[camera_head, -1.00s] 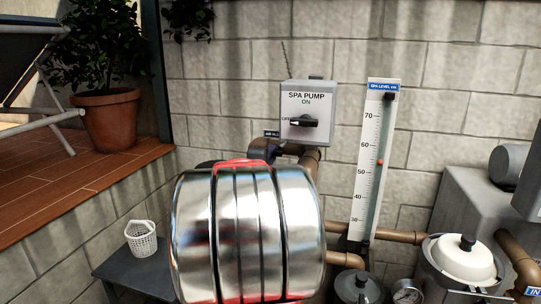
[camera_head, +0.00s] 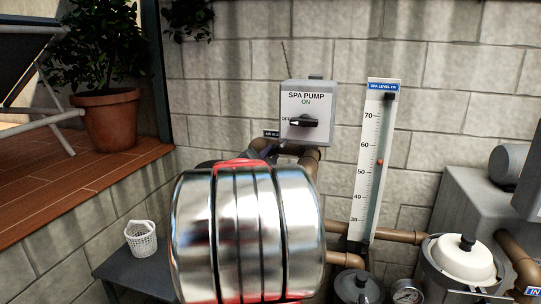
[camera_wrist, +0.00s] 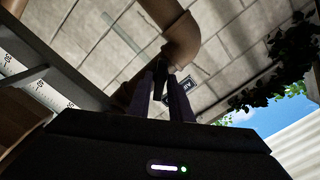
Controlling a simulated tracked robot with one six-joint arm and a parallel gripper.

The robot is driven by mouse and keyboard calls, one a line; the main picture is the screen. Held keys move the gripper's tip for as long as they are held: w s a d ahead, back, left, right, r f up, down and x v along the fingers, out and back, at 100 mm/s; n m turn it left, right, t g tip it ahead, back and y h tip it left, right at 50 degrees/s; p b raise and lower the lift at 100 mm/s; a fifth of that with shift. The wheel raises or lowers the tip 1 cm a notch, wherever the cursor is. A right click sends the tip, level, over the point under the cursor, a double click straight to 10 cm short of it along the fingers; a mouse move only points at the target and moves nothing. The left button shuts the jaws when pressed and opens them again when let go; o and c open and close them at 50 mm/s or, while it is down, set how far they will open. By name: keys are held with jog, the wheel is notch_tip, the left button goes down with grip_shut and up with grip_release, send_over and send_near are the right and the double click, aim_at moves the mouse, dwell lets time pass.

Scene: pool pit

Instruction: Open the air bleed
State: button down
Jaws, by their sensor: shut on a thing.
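The air bleed label (camera_head: 271,134) shows on the wall beside the brown pipe elbow, partly hidden in the head view. It also shows in the wrist view (camera_wrist: 188,84), just right of my fingers. My gripper (camera_wrist: 163,88) has its two dark fingers up at the underside of the pipe elbow (camera_wrist: 183,40). The fingers are shut on a small dark piece between them, at the air bleed; its shape and angle are too dark to tell. In the head view my silver arm link hides most of the gripper and the lower pipe.
The spa pump switch box (camera_head: 306,112) is above the pipe, its knob level. The spa level gauge (camera_head: 372,165) stands to its right. A lidded strainer (camera_head: 466,262) is at the lower right. A white basket (camera_head: 141,238) sits on a dark bench at left.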

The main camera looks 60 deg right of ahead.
jog(key=n, duration=1)
jog(key=shift+f+n, duration=0.3)
jog(key=shift+f, duration=0.05)
jog(key=c, duration=2)
grip_release()
jog(key=o, duration=0.3)
jog(key=shift+r, duration=0.2)
jog(key=a, duration=0.4)
jog(key=s+a, duration=0.1)
jog(key=a, duration=0.2)
jog(key=shift+r, duration=0.1)
